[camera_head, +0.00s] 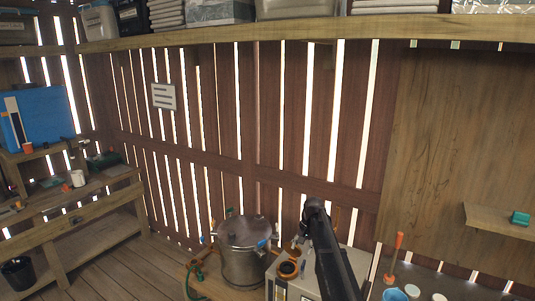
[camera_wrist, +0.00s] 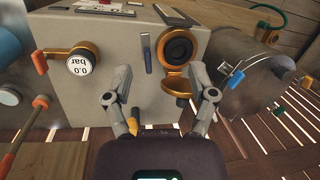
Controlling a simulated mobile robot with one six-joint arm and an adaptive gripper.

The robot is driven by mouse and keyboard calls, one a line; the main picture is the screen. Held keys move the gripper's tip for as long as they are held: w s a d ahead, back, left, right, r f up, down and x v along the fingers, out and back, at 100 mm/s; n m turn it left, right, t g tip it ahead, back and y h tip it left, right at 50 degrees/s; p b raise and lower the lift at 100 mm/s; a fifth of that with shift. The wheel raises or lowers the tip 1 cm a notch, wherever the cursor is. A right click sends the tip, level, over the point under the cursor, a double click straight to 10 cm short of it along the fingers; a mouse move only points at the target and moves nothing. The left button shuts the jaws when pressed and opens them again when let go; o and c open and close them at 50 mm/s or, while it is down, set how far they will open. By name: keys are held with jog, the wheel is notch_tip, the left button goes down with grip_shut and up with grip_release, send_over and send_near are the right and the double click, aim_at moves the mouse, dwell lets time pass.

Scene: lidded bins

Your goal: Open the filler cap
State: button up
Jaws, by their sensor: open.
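The filler (camera_wrist: 178,48) is an orange ring with a dark round centre on the top of a grey box-shaped machine (camera_wrist: 105,100) in the wrist view. An orange cap (camera_wrist: 176,87) is joined to its edge and appears swung up, off the opening. In the head view the filler ring (camera_head: 288,270) shows beside my dark arm. My gripper (camera_wrist: 162,80) is open, its two grey fingers spread to either side below the cap with nothing between them. Whether a finger touches the cap I cannot tell.
A gauge (camera_wrist: 82,63) reading 0.0 bar sits on the machine. An orange-handled tool (camera_head: 394,258) stands to the right. A wooden shelf (camera_head: 270,33) spans overhead; floor (camera_head: 120,270) at left is clear.

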jog(key=s+d+f+n+b, duration=0.1)
jog(key=s+f+b, duration=0.2)
jog(key=s, duration=0.8)
jog(key=s+d+f+n+h+b, duration=0.1)
jog(key=s+f+b, duration=0.2)
jog(key=s, duration=0.8)
jog(key=s+d+f+n+h+b, duration=0.1)
jog(key=s+f+b, duration=0.2)
jog(key=s, duration=0.7)
jog(key=shift+s+d+f+n+t, duration=0.3)
jog(key=shift+s+f+n, duration=0.1)
jog(key=shift+f, duration=0.3)
